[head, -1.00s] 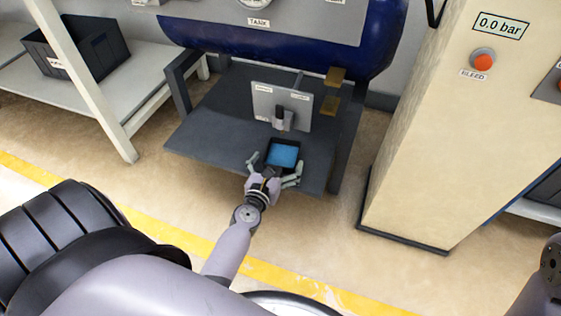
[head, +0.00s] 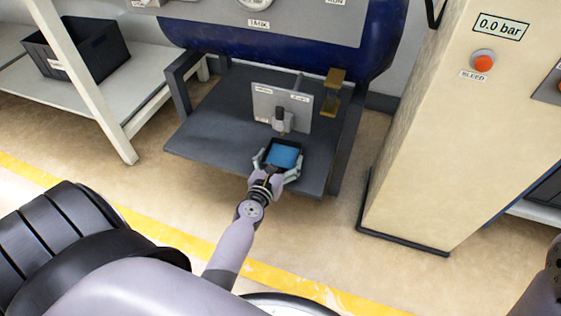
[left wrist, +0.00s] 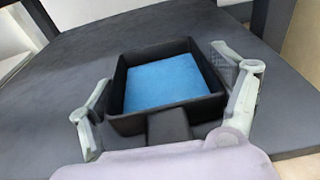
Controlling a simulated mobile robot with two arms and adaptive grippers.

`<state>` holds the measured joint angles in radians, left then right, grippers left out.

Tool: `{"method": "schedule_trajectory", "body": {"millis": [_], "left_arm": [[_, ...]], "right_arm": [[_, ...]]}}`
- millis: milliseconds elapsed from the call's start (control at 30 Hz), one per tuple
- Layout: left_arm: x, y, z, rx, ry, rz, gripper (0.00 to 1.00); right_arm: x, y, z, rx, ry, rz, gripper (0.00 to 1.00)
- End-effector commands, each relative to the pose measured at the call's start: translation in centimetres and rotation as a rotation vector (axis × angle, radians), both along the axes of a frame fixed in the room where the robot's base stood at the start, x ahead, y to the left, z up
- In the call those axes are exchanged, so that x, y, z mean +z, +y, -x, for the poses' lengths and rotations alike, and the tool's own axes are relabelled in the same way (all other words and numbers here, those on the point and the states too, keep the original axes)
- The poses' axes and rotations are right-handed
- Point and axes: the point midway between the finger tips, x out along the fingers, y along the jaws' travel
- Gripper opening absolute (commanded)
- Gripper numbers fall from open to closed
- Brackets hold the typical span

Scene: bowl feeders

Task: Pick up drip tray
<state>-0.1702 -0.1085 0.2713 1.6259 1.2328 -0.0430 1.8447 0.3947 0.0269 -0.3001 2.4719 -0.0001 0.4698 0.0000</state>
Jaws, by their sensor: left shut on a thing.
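The drip tray (head: 282,155) is a small black square tray with a blue inside. It sits on the dark grey shelf (head: 215,135) under the blue tank, near the shelf's front edge. My left gripper (head: 278,165) is at the tray's near side, shut on it, with a finger along each side. In the left wrist view the tray (left wrist: 117,75) lies between the two fingers (left wrist: 168,95). I cannot tell whether the tray is clear of the shelf. My right gripper is not in view.
An upright grey plate (head: 281,105) with a valve (head: 281,121) stands just behind the tray. A beige cabinet (head: 430,140) with a red button stands to the right. A white rack (head: 100,90) holding a dark crate (head: 80,48) is on the left.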

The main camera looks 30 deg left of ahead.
Motion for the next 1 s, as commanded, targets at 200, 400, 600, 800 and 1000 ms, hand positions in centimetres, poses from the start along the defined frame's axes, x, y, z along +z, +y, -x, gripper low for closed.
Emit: {"method": "schedule_trajectory", "body": {"millis": [200,400,600,800,1000], "left_arm": [[0.0,0.0,0.0,0.0,0.0,0.0,0.54],[0.2,0.0,0.0,0.0,0.0,0.0,0.54],[1.3,0.0,0.0,0.001,0.0,0.001,0.54],[3.5,0.0,0.0,0.0,-0.001,0.001,0.54],[3.2,-0.8,3.3,-0.002,0.004,-0.001,0.54]], "right_arm": [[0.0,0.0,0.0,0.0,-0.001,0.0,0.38],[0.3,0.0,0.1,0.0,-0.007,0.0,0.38],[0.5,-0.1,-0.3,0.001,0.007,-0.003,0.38],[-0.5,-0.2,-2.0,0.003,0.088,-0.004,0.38],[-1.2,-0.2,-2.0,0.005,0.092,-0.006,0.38]]}}
